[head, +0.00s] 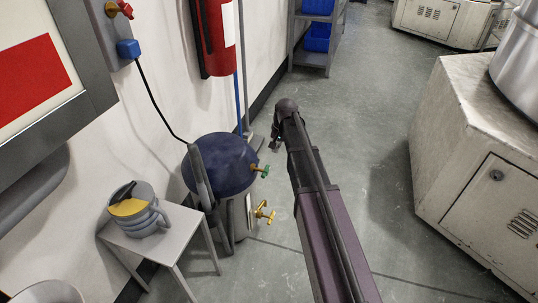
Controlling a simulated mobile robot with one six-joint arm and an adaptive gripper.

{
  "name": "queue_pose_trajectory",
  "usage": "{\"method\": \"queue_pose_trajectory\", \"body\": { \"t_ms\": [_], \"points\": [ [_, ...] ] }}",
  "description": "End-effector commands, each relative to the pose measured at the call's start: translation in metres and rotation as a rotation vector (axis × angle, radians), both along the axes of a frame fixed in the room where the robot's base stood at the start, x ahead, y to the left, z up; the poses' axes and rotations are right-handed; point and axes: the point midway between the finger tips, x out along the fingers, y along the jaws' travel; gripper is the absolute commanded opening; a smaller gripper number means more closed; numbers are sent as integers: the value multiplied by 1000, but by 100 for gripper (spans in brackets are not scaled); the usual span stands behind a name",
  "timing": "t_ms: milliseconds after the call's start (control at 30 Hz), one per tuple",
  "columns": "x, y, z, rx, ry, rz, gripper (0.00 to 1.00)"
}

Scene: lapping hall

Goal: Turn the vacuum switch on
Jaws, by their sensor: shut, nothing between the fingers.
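A dark blue-topped round unit (222,162) stands on the floor beside the left wall. A black cord runs from it up to a blue plug (128,49) on a grey wall panel. I cannot make out a vacuum switch for certain on the unit or the wall. A green-handled valve (264,170) and a yellow valve (264,212) stick out on its right side. My gripper (276,143) is small and dark at the far end of my arm, to the right of the unit's top and apart from it. It is shut and empty; its fingertips are small in view.
A red extinguisher (215,38) hangs on the wall. A shelf with blue bins (317,38) is at the back. A pale cabinet (459,150) stands at right. The floor between is clear.

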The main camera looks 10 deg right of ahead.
Motion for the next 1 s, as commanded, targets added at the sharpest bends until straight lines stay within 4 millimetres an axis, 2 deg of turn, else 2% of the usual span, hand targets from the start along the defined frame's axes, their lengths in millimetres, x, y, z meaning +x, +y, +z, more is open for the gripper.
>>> {"method": "queue_pose_trajectory", "body": {
  "t_ms": [33, 267, 767, 1000],
  "points": [
    [8, -1, 14, 4, 0, -10, 0],
    [21, -4, 28, 16, -2, -38, 0],
    [21, -4, 27, 18, -2, -42, 0],
    [22, -3, 19, 18, -2, -42, 0]
  ]
}}
